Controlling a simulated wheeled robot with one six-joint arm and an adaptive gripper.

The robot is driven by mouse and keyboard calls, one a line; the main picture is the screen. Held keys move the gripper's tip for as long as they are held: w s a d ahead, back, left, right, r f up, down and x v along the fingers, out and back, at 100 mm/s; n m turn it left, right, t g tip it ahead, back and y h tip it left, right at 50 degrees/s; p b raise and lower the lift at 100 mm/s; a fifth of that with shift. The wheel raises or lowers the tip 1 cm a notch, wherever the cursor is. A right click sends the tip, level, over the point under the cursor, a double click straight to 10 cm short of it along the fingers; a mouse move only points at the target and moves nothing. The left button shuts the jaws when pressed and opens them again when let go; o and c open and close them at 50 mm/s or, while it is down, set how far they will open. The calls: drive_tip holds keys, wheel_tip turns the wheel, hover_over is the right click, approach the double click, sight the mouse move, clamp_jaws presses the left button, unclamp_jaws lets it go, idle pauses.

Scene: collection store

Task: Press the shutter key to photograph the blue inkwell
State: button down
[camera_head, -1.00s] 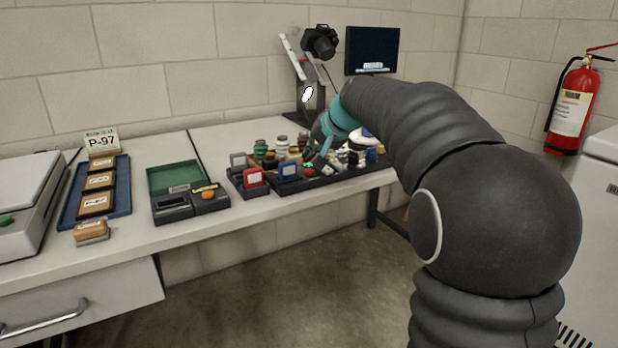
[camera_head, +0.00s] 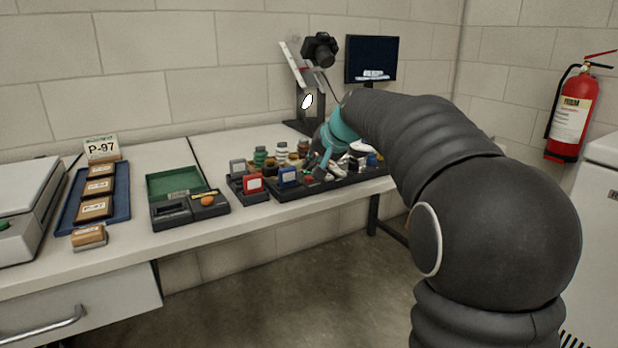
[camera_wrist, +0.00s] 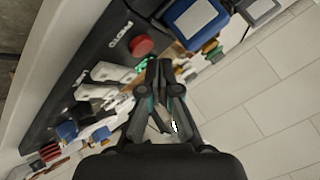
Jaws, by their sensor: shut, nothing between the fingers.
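A round red key (camera_wrist: 141,45) beside the word PHOTO sits on a dark panel in the wrist view. It shows as a small red spot in the head view (camera_head: 308,179). My gripper (camera_wrist: 160,68) is shut and empty, its fingertips just right of and below the red key in the picture; whether they touch anything, I cannot tell. In the head view my gripper (camera_head: 322,168) is low over the dark tray. A small blue object (camera_head: 371,160) at the tray's right end may be the blue inkwell; its shape is unclear.
A black camera (camera_head: 320,48) on a stand and a dark monitor (camera_head: 371,58) are at the back. Blue (camera_head: 288,176) and red (camera_head: 253,183) framed blocks stand left of my gripper. Several small jars crowd behind. A green-lined box (camera_head: 175,183) lies farther left.

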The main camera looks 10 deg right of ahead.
sight(311, 177)
idle(0.7)
drive_tip(key=shift+f+b, duration=0.4)
drive_tip(key=shift+f, duration=0.05)
drive_tip(key=shift+f+b, duration=0.35)
drive_tip(key=shift+f, duration=0.15)
idle(0.6)
drive_tip(key=shift+r, duration=0.1)
drive_tip(key=shift+r+p, duration=0.7)
drive_tip(key=shift+r, duration=0.15)
drive_tip(key=shift+r+p, duration=1.8)
drive_tip(key=shift+r, duration=0.7)
